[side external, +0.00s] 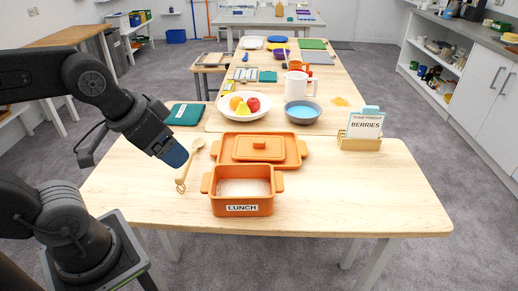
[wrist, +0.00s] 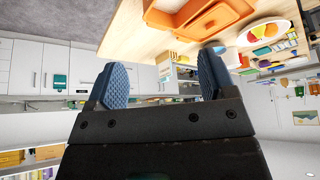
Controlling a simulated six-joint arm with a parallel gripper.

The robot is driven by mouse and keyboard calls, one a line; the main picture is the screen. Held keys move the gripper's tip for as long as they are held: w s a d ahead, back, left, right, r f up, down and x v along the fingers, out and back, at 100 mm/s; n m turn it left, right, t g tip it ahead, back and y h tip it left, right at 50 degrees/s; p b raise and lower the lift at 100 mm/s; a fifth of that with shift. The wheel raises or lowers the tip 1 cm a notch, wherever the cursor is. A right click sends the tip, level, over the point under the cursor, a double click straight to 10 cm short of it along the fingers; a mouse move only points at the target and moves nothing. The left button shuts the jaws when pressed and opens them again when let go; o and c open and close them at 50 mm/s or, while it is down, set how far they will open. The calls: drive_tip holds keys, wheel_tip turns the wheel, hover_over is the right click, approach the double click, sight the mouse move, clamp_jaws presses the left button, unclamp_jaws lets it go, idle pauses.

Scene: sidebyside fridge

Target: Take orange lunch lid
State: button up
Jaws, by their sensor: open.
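The orange lunch lid (side external: 275,153), with a knob on top, lies flat on the table just behind the orange lunch box (side external: 243,191). The box is open at the top and has a white "LUNCH" label on its front. My gripper (side external: 176,156) is above the table's left part, left of the lid and apart from it. In the wrist view my gripper (wrist: 163,78) shows two blue fingers spread wide with nothing between them. Orange ware shows at the top of that view, partly cut off; I cannot clearly tell lid from box there.
A wooden spoon (side external: 188,167) lies left of the box. A white fruit bowl (side external: 244,105) and a blue bowl (side external: 302,112) stand behind the lid. A "BERRIES" card holder (side external: 362,143) stands to the right. The table's front right (side external: 370,195) is clear.

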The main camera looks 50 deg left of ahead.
drive_tip(key=n+g+y, duration=0.2)
drive_tip(key=n+y, duration=0.1)
drive_tip(key=n, duration=0.6)
hover_over(259, 141)
drive_tip(key=s+d, duration=0.2)
wheel_tip(259, 141, down, 21)
drive_tip(key=shift+s+f, duration=0.1)
drive_tip(key=shift+f, duration=0.05)
drive_tip(key=shift+x, duration=2.9)
drive_tip(key=shift+a, duration=0.1)
drive_tip(key=shift+c, duration=0.2)
drive_tip(key=c, duration=1)
